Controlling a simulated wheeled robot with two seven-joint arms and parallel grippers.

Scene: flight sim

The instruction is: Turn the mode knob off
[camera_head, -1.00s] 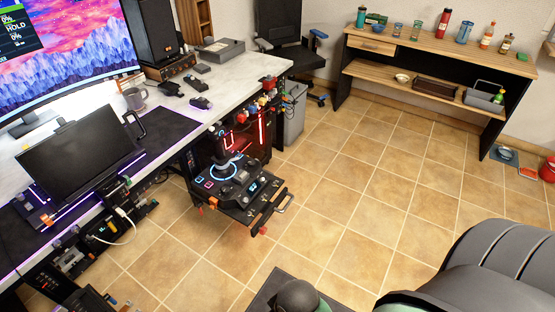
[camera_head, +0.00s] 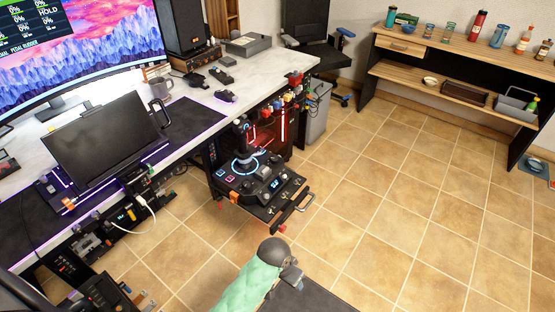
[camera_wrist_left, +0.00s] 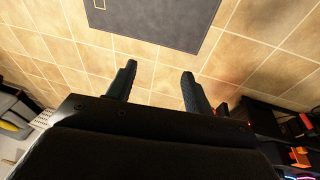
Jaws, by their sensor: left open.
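A black control console (camera_head: 262,185) with a joystick (camera_head: 243,140), a blue-lit ring, buttons and small knobs sits low at the front of the desk, in the middle of the head view. I cannot tell which of its small controls is the mode knob. My left gripper (camera_wrist_left: 159,68) shows in the left wrist view, its two dark fingers spread apart with nothing between them. It is over the tiled floor, apart from the console. Neither gripper's fingers can be made out in the head view.
A dark mat (camera_wrist_left: 155,20) lies on the floor. A wooden shelf unit (camera_head: 440,60) stands at the back right. Open tiled floor (camera_head: 400,190) lies between.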

